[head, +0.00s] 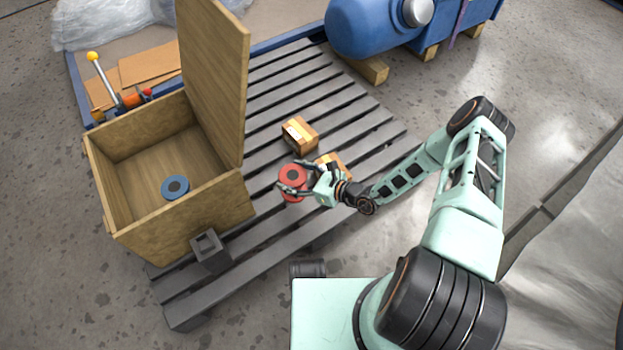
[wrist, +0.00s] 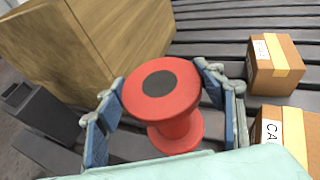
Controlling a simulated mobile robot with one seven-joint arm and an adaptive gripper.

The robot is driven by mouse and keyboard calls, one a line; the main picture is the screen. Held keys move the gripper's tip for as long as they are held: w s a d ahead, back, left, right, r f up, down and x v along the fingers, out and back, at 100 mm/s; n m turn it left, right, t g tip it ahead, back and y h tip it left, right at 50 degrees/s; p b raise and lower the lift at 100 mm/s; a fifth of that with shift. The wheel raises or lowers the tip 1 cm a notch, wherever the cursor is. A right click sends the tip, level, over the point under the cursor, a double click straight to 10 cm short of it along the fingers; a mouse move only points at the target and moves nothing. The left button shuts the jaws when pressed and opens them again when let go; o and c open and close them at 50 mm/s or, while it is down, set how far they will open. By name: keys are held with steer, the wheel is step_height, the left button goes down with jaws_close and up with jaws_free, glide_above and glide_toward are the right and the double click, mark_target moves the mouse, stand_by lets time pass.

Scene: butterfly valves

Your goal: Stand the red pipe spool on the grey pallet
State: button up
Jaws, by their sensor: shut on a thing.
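The red pipe spool (head: 293,177) is upright, with a round flange at each end and a dark bore on top. It also shows in the wrist view (wrist: 176,98), between the two fingers. My gripper (head: 293,188) is shut on it from the right side, over the grey pallet (head: 272,227). The spool's lower flange is partly in view in the wrist view; whether it touches the slats I cannot tell. The grey slatted pallet extends behind and in front of the spool.
An open wooden crate (head: 222,205) with a raised lid stands left on the pallet, a blue spool (head: 175,187) inside. Two cardboard boxes (head: 300,134) (wrist: 283,130) sit close to the spool. A dark grey block (head: 209,252) stands front left. A blue tank (head: 375,28) is behind.

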steer(key=w+d+f+b, duration=0.2)
steer(key=d+f+b, duration=0.2)
steer(key=f, duration=0.5)
steer(key=shift+w+d+f+b, duration=0.25)
steer(key=shift+w+d+b, duration=0.15)
steer(key=shift+d, duration=0.6)
steer(key=o, duration=2.1)
steer(key=shift+s+f, duration=0.1)
steer(key=shift+f, duration=0.1)
steer(key=p+v, duration=0.3)
steer(key=v, duration=0.9)
